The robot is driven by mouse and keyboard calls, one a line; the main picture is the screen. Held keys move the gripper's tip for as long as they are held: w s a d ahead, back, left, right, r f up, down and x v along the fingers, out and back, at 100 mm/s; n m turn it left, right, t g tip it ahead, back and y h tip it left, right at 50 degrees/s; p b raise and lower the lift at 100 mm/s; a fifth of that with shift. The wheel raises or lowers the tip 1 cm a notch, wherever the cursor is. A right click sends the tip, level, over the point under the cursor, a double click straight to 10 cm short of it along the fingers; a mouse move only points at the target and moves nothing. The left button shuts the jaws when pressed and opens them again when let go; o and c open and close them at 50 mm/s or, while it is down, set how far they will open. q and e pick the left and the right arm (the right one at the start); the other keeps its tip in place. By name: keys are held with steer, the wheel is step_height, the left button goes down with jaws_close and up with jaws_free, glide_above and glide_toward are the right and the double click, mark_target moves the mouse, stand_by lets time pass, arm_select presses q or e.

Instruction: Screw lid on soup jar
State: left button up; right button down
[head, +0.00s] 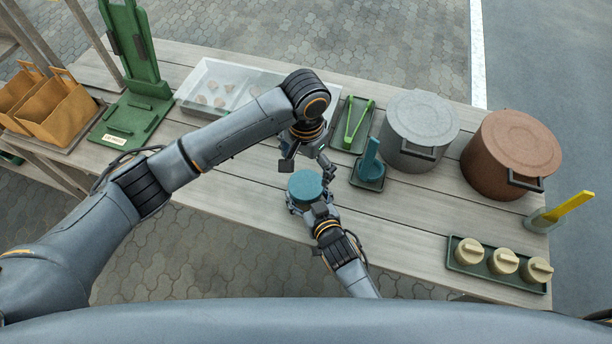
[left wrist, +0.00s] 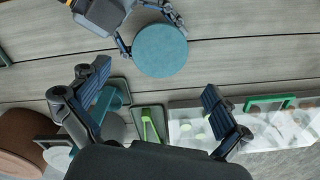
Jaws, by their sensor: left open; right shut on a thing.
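The soup jar with a round teal lid (head: 305,186) on its top stands near the table's front edge in the head view. The lid also shows from above in the left wrist view (left wrist: 160,50). I cannot tell whether the lid is tight. My right gripper (head: 312,208) is shut on the jar from the front side. My left gripper (head: 306,160) is open and empty, behind and above the lid, apart from it. In the left wrist view its two fingers (left wrist: 152,105) are spread wide, with the lid beyond them.
A tray with beige-lidded jars (head: 503,262) is at right. Paper bags (head: 62,112) are at left.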

arm_select(q)
step_height(320, 180, up, 4)
stand_by(0.4)
arm_select(e)
jaws_free()
steer(key=v, duration=1.2)
steer(key=shift+d, duration=0.1)
